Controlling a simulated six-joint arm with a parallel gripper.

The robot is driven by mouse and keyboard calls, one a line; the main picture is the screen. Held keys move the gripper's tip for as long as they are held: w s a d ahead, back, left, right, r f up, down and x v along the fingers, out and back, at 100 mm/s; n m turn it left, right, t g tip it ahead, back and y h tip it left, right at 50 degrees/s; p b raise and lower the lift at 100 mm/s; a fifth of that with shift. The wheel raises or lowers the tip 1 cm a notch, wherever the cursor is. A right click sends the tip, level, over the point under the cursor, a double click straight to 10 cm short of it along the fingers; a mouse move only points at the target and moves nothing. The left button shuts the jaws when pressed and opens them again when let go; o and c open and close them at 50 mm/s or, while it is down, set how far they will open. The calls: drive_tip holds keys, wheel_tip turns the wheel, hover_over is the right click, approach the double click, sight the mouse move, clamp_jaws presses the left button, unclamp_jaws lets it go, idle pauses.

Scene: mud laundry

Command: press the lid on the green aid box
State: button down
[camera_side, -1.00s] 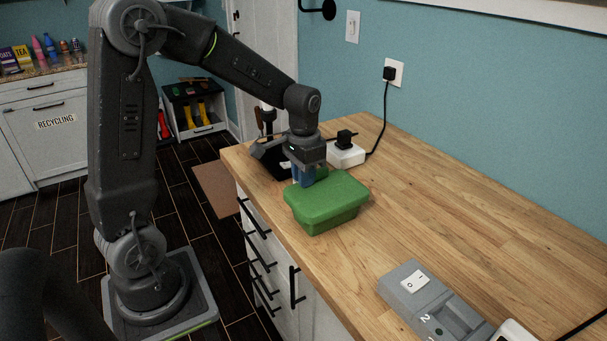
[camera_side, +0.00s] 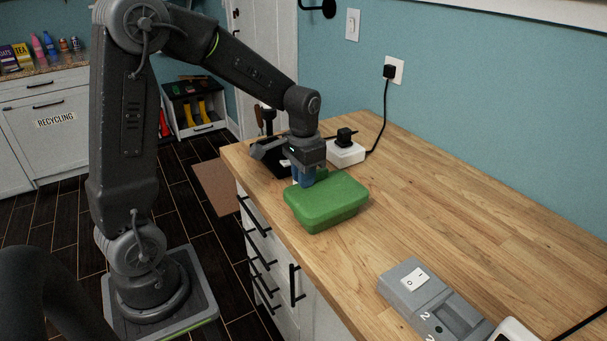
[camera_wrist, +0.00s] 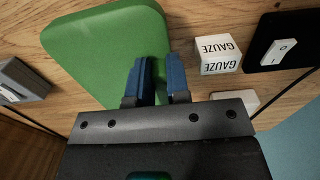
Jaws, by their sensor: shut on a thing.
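The green aid box (camera_side: 332,217) stands on the wooden counter with its green lid (camera_side: 335,194) on top. The lid lies level and looks seated on the box, with little seam visible from the side. My gripper (camera_side: 306,182) points down at the lid's far-left end. In the wrist view its blue fingers (camera_wrist: 160,78) stand close together at the lid's edge, with green between them. They are shut on the lid (camera_wrist: 110,45). The fingertips' exact contact and the box's far side are hidden.
A white gauze box (camera_wrist: 217,55) and a black switch unit (camera_wrist: 282,42) lie beside the lid. A white block with a black plug (camera_side: 345,153) stands behind. A grey switch device (camera_side: 432,300) is at the front right. The counter's right side (camera_side: 460,220) is clear.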

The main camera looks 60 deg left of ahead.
idle(0.3)
drive_tip(key=c, duration=1)
unclamp_jaws()
drive_tip(key=shift+o, duration=0.4)
drive_tip(key=o, duration=0.4)
drive_tip(key=shift+r, duration=3.95)
drive_tip(key=shift+c, duration=0.4)
clamp_jaws()
